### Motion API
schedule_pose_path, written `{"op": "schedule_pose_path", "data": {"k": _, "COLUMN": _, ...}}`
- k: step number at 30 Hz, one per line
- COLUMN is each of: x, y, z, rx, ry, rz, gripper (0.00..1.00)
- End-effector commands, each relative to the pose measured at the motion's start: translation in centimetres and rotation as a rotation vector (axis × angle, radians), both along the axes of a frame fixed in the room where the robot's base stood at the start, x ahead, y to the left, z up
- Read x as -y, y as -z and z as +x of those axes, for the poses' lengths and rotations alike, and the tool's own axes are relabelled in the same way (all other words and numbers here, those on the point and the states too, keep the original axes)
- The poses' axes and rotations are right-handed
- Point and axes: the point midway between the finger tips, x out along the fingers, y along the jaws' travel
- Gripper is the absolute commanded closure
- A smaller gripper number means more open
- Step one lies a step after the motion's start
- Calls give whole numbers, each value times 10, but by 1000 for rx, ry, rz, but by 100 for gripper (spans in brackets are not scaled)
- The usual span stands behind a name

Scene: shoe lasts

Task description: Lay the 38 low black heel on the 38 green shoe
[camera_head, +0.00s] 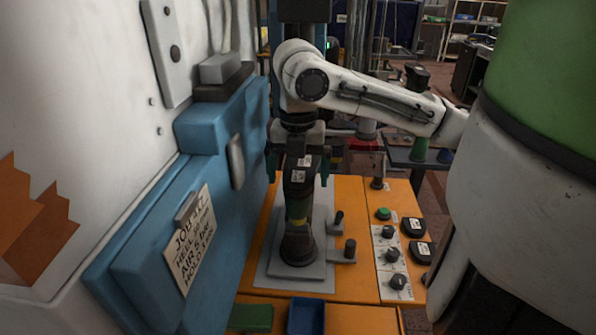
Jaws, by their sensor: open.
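My gripper (298,170) is around this black piece, with one dark green finger on each side. The fingers are spread and look apart from it. Two more black pieces with white labels, (413,227) and (421,252), lie on the right of the orange table; their sizes are unreadable.
The orange table (345,318) carries a grey plate (262,270), two short dark pegs, several black knobs and a green button (383,213). A green tray (250,318) and a blue tray (306,316) lie in front. A blue machine (150,255) closes the left side.

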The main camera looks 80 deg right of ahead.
Motion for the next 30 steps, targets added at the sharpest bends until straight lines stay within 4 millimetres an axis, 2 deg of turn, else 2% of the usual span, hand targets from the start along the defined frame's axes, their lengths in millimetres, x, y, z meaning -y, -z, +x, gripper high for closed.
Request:
{"op": "schedule_pose_path", "data": {"k": 7, "x": 1, "y": -9, "z": 0, "rx": 0, "ry": 1, "rz": -2, "gripper": 1}}
{"op": "schedule_pose_path", "data": {"k": 21, "x": 0, "y": -90, "z": 0, "rx": -1, "ry": 0, "rz": -3, "gripper": 1}}
{"op": "schedule_pose_path", "data": {"k": 25, "x": 0, "y": -103, "z": 0, "rx": -1, "ry": 1, "rz": -2, "gripper": 1}}
{"op": "schedule_pose_path", "data": {"k": 30, "x": 0, "y": -108, "z": 0, "rx": -1, "ry": 0, "rz": 0, "gripper": 1}}
